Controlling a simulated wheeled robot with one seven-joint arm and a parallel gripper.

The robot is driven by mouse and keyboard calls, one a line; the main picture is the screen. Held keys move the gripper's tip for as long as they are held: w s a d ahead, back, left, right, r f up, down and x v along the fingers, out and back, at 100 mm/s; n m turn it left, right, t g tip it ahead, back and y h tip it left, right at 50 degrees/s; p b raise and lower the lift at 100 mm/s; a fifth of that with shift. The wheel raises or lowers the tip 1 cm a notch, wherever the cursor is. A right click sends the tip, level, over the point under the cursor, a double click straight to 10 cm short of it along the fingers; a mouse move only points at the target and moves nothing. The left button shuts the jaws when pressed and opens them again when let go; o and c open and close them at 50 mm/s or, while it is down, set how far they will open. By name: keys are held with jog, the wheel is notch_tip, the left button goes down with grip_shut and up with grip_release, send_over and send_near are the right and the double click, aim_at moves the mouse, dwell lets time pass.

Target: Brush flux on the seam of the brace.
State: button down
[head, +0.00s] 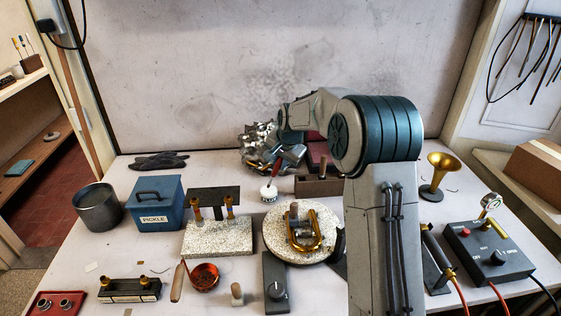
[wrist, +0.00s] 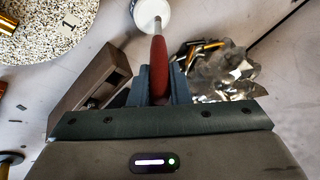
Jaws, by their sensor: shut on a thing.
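My gripper (head: 282,160) is shut on the red handle of a brush (head: 275,169), behind the middle of the bench. In the wrist view the red handle (wrist: 158,68) sits between the two fingers. The brush points down at a small white jar (head: 269,193), also seen in the wrist view (wrist: 150,10); its tip is hidden, apparently at the jar's mouth. A U-shaped brass tube piece (head: 304,242), apparently with the brace, lies on a round speckled turntable (head: 275,246) in front. The seam is too small to make out.
A speckled slab (head: 218,243) with brass posts and a dark plate stands left of the turntable. A blue pickle box (head: 154,204) and a metal pot (head: 97,207) are farther left. A copper bowl (head: 204,277) is in front. A scrap pile (head: 256,145) lies behind the jar.

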jog(key=shift+f+b, duration=0.5)
jog(key=shift+f, duration=0.1)
dwell(1.6)
jog(key=shift+r, duration=0.1)
jog(key=shift+r+p, duration=2.2)
jog(key=shift+r, duration=1.25)
